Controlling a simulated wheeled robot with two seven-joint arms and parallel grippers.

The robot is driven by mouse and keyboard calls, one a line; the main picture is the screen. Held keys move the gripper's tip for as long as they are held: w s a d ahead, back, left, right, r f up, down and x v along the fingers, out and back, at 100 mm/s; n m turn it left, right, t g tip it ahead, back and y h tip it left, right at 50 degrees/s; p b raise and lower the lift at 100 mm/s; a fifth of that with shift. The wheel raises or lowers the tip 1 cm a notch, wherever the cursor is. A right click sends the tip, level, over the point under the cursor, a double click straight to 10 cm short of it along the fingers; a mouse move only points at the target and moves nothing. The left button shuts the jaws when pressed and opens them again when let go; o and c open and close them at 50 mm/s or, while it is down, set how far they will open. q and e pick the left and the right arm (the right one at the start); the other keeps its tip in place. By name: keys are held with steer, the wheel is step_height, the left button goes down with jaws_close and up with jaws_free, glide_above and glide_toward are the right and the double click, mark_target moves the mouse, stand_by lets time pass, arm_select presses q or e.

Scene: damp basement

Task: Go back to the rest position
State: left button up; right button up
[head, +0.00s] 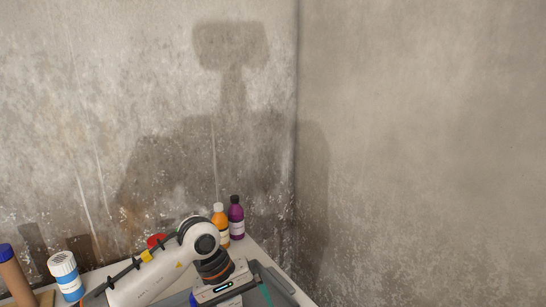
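My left arm (150,276) comes in from the lower left and bends down at a white and black joint. Below the joint is a white housing (224,288) with a small lit display, at the bottom edge of the view. The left gripper's fingers cannot be made out there, so I cannot tell whether they are open or shut. My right arm and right gripper are not in view.
An orange bottle (221,228) and a purple bottle (236,220) stand behind my arm. A red object (156,240), a blue-and-white container (66,277) and a brown blue-topped cylinder (12,278) are further left.

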arm_select(q)
steer(key=s+d+r+n+h, duration=0.3)
steer(key=s+d+h, duration=0.4)
steer(key=d, duration=0.4)
step_height(320, 180, up, 9)
steer(key=d+n+t+h, duration=0.2)
steer(key=n+t+h, duration=0.1)
steer(key=n+h, duration=0.7)
steer(key=w+a+r+n+t+y, duration=0.1)
steer(key=w+a+n+t+y, duration=0.15)
steer(key=a+n+t, duration=0.5)
steer(key=w+a+r+n+t+y, duration=0.1)
steer(key=w+a+n+t+y, duration=0.15)
steer(key=n+t, duration=0.9)
steer(key=a+f+n+g+y, duration=0.3)
steer(key=a+f+n+y, duration=0.95)
steer(key=n, duration=0.95)
steer(key=s+a+f+n+g+y, duration=0.45)
steer(key=s+f+n+g, duration=0.35)
steer(key=s+f, duration=0.25)
steer(key=s+f+n+g+h, duration=0.1)
steer(key=s+f+n+g, duration=0.5)
steer(key=s, duration=0.8)
step_height(320, 180, down, 28)
steer(key=s+m+g, duration=0.1)
steer(key=s+g, duration=0.1)
steer(key=s+a+f+g, duration=0.1)
steer(key=s+a+f, duration=0.1)
steer(key=s+f, duration=1.3)
steer(key=shift+a, duration=0.35)
